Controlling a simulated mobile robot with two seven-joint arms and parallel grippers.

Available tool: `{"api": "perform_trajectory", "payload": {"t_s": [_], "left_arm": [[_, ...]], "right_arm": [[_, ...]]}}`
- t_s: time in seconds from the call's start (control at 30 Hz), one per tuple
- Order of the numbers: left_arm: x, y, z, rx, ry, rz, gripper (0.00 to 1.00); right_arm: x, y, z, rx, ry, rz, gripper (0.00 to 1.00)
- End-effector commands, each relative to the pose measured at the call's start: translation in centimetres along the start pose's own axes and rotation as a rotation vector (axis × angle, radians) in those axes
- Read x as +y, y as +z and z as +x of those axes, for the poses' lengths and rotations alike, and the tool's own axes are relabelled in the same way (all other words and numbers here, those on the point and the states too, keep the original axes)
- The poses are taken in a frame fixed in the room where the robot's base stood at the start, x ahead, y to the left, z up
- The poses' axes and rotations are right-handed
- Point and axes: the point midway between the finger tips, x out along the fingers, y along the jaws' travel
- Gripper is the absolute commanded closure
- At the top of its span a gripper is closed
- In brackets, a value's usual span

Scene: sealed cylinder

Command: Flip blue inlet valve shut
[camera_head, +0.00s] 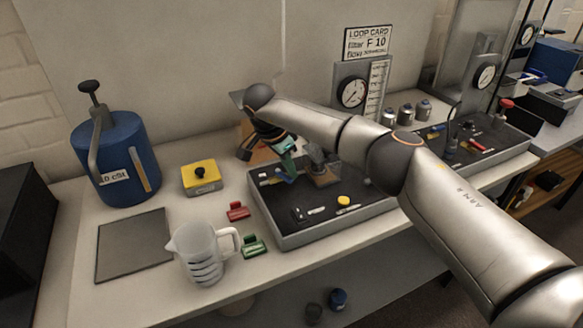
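A low grey unit with a dark top (318,222) stands on the bench. A small blue part (267,181), which looks like the blue inlet valve's handle, is near the unit's back left corner. It is too small for me to tell its position. My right arm reaches in from the right, across the back of the unit. My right gripper (289,172) points down over the unit's back left part, close beside the blue part. I cannot tell whether it touches it, or whether its fingers are apart. My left gripper is out of view.
A grey-brown fitting (320,165) stands close right of the gripper. A yellow button box (201,177), red clip (237,211), green clip (254,246), clear jug (201,254) and blue canister (112,160) stand to the left. A gauge panel (352,93) stands behind.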

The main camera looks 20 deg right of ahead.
Motion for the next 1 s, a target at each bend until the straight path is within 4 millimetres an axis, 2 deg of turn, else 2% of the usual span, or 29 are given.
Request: {"api": "perform_trajectory", "payload": {"t_s": [0.07,0.33,0.73,1.0], "left_arm": [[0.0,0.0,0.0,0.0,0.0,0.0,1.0],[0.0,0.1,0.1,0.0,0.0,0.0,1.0],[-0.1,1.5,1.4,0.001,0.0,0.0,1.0],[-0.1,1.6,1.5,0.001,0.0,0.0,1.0]], "right_arm": [[0.0,0.3,-0.1,-0.001,0.018,0.05,1.0],[0.0,0.3,0.0,-0.001,0.016,0.046,1.0],[-1.4,0.6,0.0,-0.001,0.014,0.046,1.0],[-1.6,0.6,-0.2,-0.002,0.013,0.043,1.0]]}}
